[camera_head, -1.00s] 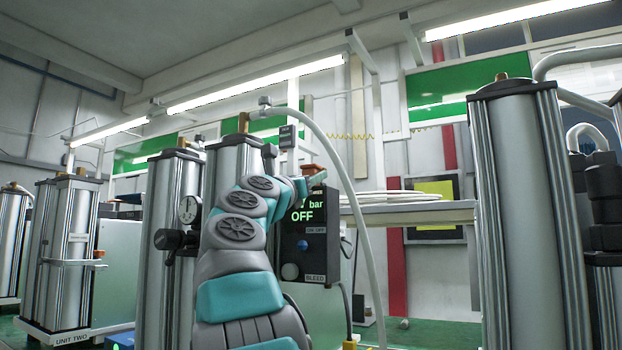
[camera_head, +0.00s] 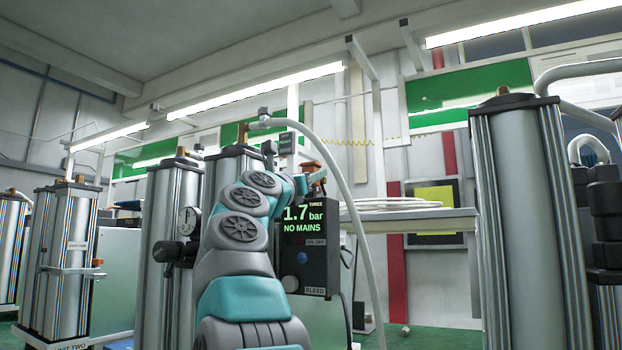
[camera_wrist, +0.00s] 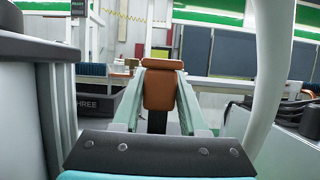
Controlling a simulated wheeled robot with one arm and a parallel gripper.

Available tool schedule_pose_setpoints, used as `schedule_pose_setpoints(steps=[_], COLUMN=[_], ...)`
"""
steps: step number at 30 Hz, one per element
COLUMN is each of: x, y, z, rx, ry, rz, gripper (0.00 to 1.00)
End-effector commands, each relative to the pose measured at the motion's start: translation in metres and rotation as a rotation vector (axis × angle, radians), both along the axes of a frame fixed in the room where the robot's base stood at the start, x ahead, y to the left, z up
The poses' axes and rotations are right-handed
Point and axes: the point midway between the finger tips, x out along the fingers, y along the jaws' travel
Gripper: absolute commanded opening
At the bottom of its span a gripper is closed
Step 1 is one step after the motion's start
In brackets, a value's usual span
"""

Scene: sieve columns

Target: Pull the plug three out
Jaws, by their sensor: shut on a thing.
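The plug is an orange-brown block (camera_wrist: 159,88) in the wrist view, with a wider cap on top and a dark part below it. My gripper (camera_wrist: 158,98) has its two pale green fingers closed on the plug's sides. In the head view the plug (camera_head: 311,167) shows as a small orange piece above the control box, at the end of my arm. The control box (camera_head: 309,262) labelled THREE reads 1.7 bar and NO MAINS. My arm covers part of it. The socket is not clearly seen.
A pale hose (camera_head: 350,190) arches down right of the control box, and a thick one (camera_wrist: 272,75) runs close right of my gripper. A large metal column (camera_head: 525,220) stands at right. A gauge (camera_head: 188,220) and columns are at left. A shelf (camera_head: 410,215) holds coiled hose.

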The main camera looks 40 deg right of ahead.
Motion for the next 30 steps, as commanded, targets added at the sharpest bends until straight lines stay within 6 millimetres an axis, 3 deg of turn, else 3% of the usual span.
schedule_pose_setpoints(steps=[1,15,16,24,30], x=[-0.0014,-0.0011,-0.0011,-0.0021,-0.0034], y=[0.0033,0.0019,0.002,0.0018,0.0012], z=[0.0068,0.0094,0.0096,0.0099,0.0098], rx=[-0.006,-0.012,-0.012,-0.011,-0.011], ry=[-0.005,-0.001,-0.001,-0.002,-0.002], rz=[0.004,-0.002,-0.002,-0.003,-0.005], gripper=[0.0,0.0,0.43,0.72,0.72])
